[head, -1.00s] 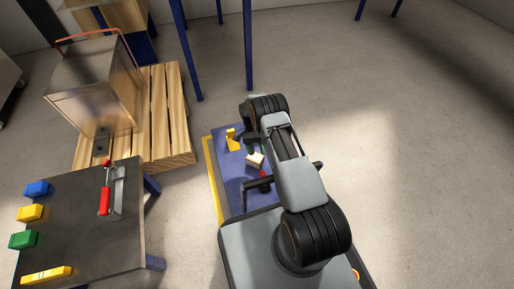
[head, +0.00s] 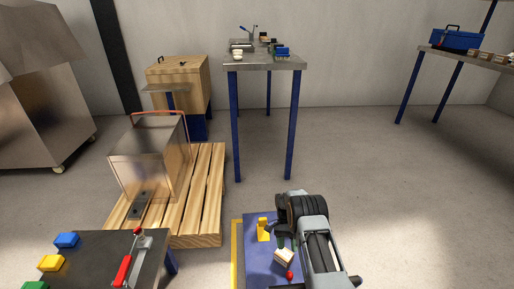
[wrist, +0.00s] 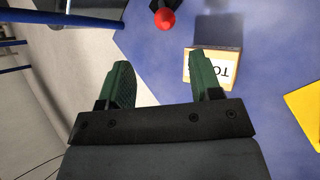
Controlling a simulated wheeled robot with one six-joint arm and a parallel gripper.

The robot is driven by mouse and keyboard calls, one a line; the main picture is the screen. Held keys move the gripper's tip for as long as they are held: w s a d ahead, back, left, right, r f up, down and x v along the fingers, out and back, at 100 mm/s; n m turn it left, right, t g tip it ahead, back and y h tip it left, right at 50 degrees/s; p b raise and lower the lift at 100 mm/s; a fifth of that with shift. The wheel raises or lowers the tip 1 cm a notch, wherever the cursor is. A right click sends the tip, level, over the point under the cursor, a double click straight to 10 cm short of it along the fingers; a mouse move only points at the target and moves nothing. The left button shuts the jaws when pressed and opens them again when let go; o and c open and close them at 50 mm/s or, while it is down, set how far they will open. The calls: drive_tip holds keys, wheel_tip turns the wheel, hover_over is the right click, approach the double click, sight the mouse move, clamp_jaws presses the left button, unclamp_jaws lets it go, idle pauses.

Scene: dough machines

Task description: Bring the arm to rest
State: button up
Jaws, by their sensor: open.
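My arm (head: 318,250) is folded over the blue deck of my own base at the bottom of the head view. My gripper (wrist: 165,75) shows in the wrist view with its two green fingers spread wide apart and nothing between them. In the head view the gripper is mostly hidden by the arm. A small wooden block with a white label (wrist: 213,68) lies on the blue deck just beyond the right finger; it also shows in the head view (head: 284,257). A red ball-shaped knob (wrist: 165,18) is beyond the fingertips.
A dark table (head: 95,255) with coloured blocks and a red-handled clamp (head: 125,268) stands at left. A metal box (head: 150,165) sits on a wooden pallet (head: 205,200). A tall blue-legged table (head: 265,65) stands behind. The floor at right is clear.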

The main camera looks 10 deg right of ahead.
wheel_tip(320, 180, up, 41)
drive_tip(key=a+n+t+p, duration=0.2)
drive_tip(key=n+t+p, duration=0.25)
drive_tip(key=p, duration=1.25)
drive_tip(key=s+r+n+t+p, duration=0.1)
drive_tip(key=s+r+t+p, duration=0.1)
drive_tip(key=s+r+p, duration=0.4)
drive_tip(key=s+a+r+n+t+p, duration=0.1)
drive_tip(key=s+r+p, duration=0.6)
drive_tip(key=r, duration=0.9)
drive_tip(key=s+r+n+t+p, duration=0.2)
drive_tip(key=s+r+t+p, duration=0.3)
drive_tip(key=r+p, duration=0.4)
drive_tip(key=shift+s+a+r+n, duration=0.3)
drive_tip(key=shift+s+r, duration=0.5)
drive_tip(key=shift+r, duration=0.6)
drive_tip(key=shift+d, duration=0.1)
